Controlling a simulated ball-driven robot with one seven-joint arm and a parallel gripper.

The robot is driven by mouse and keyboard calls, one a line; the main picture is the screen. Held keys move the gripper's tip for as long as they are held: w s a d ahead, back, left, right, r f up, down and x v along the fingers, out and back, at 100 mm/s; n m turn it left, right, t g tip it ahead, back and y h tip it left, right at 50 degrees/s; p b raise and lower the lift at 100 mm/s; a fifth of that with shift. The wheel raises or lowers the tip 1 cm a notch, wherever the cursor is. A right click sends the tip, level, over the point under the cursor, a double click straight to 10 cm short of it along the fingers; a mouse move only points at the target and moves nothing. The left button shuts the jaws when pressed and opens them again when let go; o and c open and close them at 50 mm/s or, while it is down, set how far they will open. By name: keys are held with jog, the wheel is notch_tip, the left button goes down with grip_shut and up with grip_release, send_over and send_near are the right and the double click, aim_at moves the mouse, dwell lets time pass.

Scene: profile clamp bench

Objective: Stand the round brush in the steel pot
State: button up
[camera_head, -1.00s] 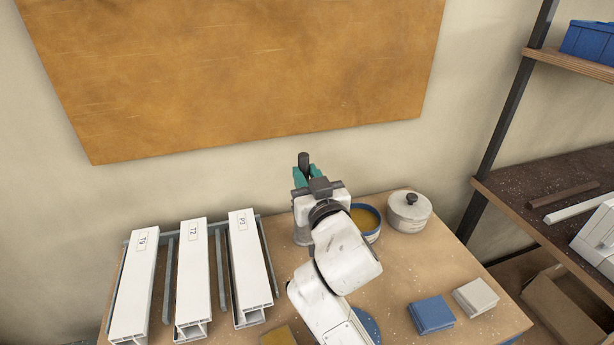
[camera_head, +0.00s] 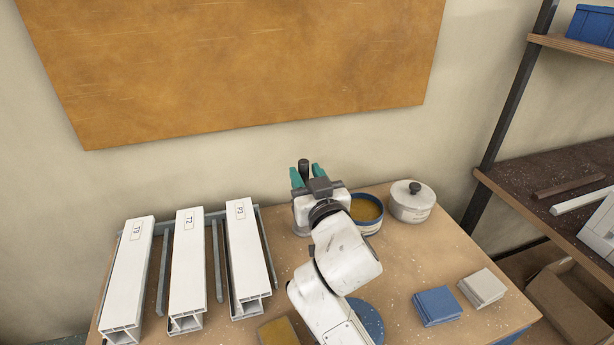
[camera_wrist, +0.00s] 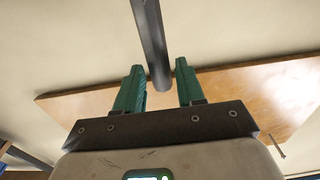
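The round brush (camera_head: 304,167) shows only as a dark, upright handle; its lower part is hidden behind my gripper and wrist. My gripper (camera_head: 306,174) has teal fingers, spread on either side of the handle. The wrist view shows the handle (camera_wrist: 151,40) between the fingertips of my gripper (camera_wrist: 160,75), with a gap on both sides. A grey metal vessel, apparently the steel pot (camera_head: 299,231), shows in part below the gripper, mostly covered by my wrist. Whether the brush's lower end is inside it cannot be seen.
A blue-rimmed tin (camera_head: 367,213) with yellowish contents and a lidded pot (camera_head: 412,203) stand right of my wrist. White profiles (camera_head: 187,270) lie on the left. Blue pads (camera_head: 436,307) and pale pads (camera_head: 482,288) lie at front right. The right middle of the bench is clear.

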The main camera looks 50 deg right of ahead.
jog(key=shift+o, duration=1.3)
jog(key=b+v, duration=0.2)
jog(key=v, duration=0.8)
jog(key=shift+s+a, duration=0.25)
jog(key=shift+s, duration=0.05)
